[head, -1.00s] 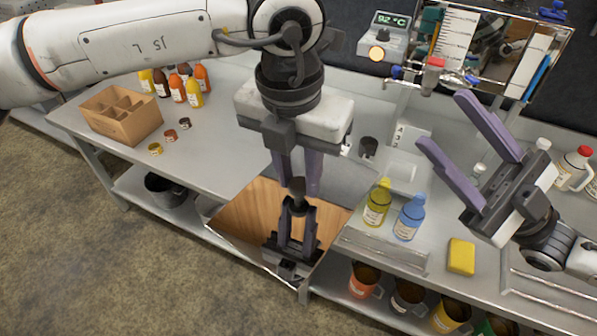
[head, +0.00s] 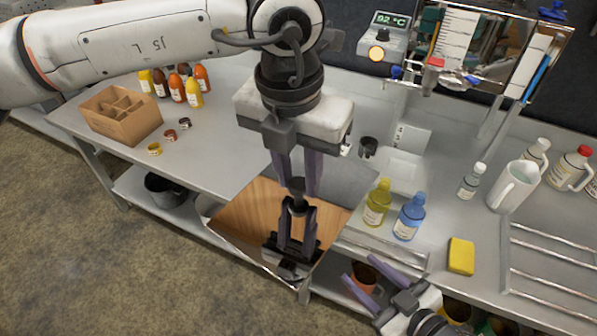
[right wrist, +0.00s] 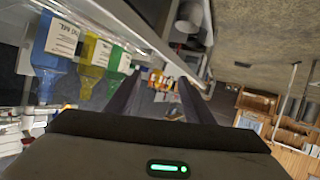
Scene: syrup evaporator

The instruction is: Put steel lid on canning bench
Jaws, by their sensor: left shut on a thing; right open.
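The steel lid (head: 240,217) is a mirror-bright, roughly square plate reflecting wood colours and my gripper, with a dark knob (head: 298,187). My left gripper (head: 298,190) points down in the head view and is shut on the knob. The lid appears level and overlaps the front edge of the grey bench (head: 215,145); I cannot tell whether it touches the bench. My right gripper (head: 360,270) is open and empty, low at the bench front, near the mugs below. Its spread fingers also show in the right wrist view (right wrist: 155,100).
On the bench's left part stand a divided cardboard box (head: 120,118), several sauce bottles (head: 178,85) and small jar lids (head: 170,135). Right of the steel lid are yellow (head: 377,205) and blue (head: 410,218) bottles, a sponge (head: 461,256) and a white pitcher (head: 513,187). Bare benchtop lies between.

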